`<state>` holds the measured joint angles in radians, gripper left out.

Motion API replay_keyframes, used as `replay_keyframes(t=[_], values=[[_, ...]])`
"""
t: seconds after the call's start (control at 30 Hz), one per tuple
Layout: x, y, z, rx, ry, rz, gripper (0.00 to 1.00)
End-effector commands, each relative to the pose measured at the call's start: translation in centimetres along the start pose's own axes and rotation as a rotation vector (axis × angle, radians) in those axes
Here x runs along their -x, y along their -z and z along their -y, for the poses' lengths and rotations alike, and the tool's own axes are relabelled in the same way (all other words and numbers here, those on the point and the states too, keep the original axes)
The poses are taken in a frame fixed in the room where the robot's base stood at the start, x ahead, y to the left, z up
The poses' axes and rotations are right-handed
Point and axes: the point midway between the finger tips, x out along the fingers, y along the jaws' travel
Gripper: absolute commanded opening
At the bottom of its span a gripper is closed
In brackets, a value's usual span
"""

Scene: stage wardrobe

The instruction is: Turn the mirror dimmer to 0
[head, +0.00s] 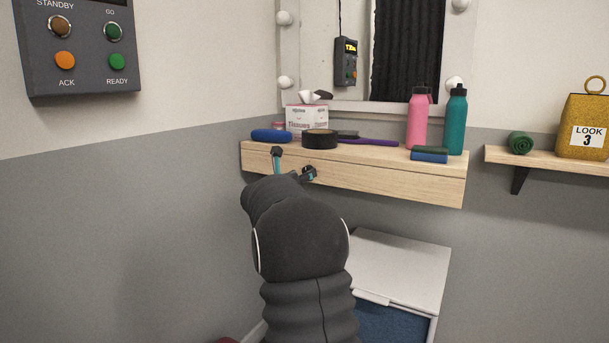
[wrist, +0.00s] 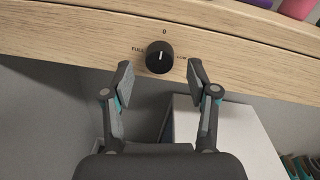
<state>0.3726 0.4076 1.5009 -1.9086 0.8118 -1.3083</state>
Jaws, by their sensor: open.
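The mirror dimmer is a round black knob (wrist: 160,57) on the wooden front edge of the shelf, in the wrist view. Printed around it are FULL at left, 0 at top and what looks like LOW at right. A pale mark on the knob points up, roughly toward 0. My gripper (wrist: 160,69) is open, with one finger on each side of the knob and a visible gap to each. In the head view my gripper (head: 293,163) is at the shelf front, and I cannot make out the knob behind it.
The mirror shelf (head: 400,183) holds a tissue box (head: 307,121), black tape roll (head: 320,139), pink bottle (head: 417,118) and teal bottle (head: 456,122). A white-lidded bin (head: 400,265) stands below. A control panel (head: 80,50) hangs on the left wall.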

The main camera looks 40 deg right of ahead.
Motion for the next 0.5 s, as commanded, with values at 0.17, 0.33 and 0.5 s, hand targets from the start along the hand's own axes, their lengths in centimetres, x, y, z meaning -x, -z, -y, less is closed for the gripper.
replay_keyframes(t=[0.17, 0.33, 0.5], values=[[3.8, -0.1, -0.1, 0.0, -0.003, 0.001, 0.59], [6.9, 0.0, 0.0, 0.0, -0.002, 0.0, 0.59], [8.9, 0.0, 0.0, 0.001, -0.001, 0.0, 0.59]])
